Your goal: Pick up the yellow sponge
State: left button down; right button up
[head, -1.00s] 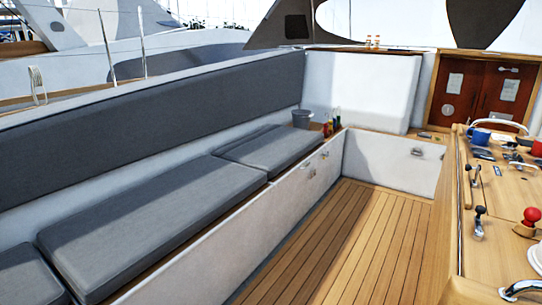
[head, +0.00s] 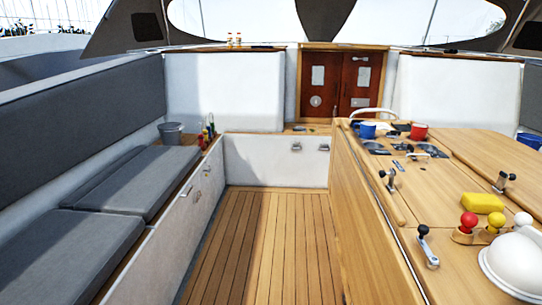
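The yellow sponge (head: 482,203) lies flat on the wooden cockpit table (head: 440,185) at the right of the head view. It sits just behind the red, yellow and white ball-topped knobs and in front of a black-handled metal fitting. Nothing covers it. Neither of my grippers shows in the head view.
A blue mug (head: 367,130) and a red mug (head: 419,132) are at the table's far end. The wooden floor (head: 265,250) left of the table is clear. Grey cushioned benches (head: 140,180) line the left.

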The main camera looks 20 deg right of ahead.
aim_at(477, 203)
jog(key=i+j+z, duration=0.1)
jog(key=i+z, duration=0.35)
jog(key=i+j+z, duration=0.2)
jog(key=z, duration=0.3)
jog(key=i+j+z, duration=0.25)
jog(key=j+z, duration=0.2)
jog(key=i+j+z, duration=0.2)
jog(key=j+z, duration=0.3)
jog(key=l, duration=0.15)
